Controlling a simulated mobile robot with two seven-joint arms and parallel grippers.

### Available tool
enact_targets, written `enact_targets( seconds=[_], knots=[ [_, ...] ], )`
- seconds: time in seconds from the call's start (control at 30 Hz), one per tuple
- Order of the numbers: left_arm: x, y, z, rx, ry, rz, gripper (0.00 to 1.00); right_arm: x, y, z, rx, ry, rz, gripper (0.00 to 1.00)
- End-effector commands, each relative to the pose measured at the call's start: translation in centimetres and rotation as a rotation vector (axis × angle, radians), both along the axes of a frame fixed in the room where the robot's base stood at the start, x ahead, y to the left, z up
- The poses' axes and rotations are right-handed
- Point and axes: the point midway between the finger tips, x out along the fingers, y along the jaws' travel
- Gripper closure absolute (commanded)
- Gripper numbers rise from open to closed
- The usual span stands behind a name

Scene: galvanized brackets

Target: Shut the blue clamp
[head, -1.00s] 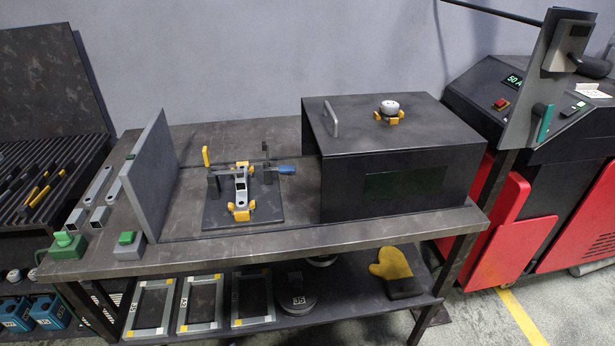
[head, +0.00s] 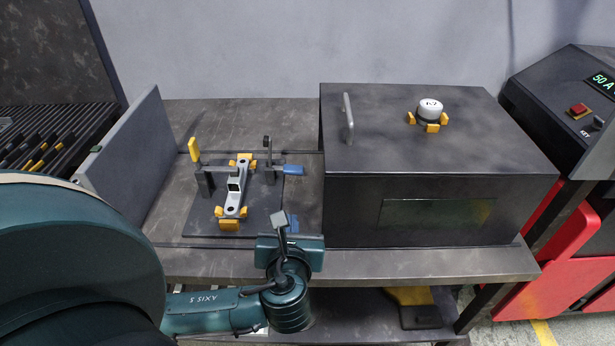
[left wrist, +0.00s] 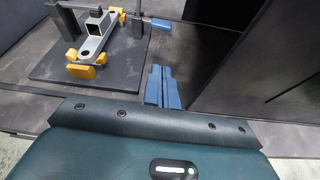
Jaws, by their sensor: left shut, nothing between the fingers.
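The blue clamp's handle (head: 293,170) sticks out flat to the right from the clamp's dark post on the right side of the fixture plate (head: 262,222). The handle also shows at the top of the left wrist view (left wrist: 161,23). A grey bracket (head: 240,190) lies between yellow locators on the plate. The yellow-handled clamp (head: 194,150) at the left has its handle upright. My left gripper (head: 292,222) is in front of the plate's right front corner, apart from the blue handle. Its blue fingers (left wrist: 162,88) are shut and empty. My right gripper is not in view.
A large black box (head: 350,200) with a top handle stands close to the right of the blue handle. A grey upright panel (head: 125,155) stands at the left. Bare bench top (head: 235,115) lies behind the fixture.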

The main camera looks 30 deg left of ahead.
Motion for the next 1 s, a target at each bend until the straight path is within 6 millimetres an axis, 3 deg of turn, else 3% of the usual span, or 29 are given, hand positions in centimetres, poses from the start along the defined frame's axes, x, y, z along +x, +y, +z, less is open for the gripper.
enact_targets(
  seconds=[0.27,0.47,1.0],
  knots=[
    [0.0,0.0,0.0,-0.001,0.0,0.0,1.0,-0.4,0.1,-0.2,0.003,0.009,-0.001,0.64],
    [1.4,0.9,-0.6,0.0,0.0,0.001,1.0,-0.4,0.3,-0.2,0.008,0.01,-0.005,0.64],
    [10.6,7.0,-4.5,-0.001,0.0,0.004,1.0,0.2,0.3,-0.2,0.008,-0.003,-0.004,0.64]
  ],
)
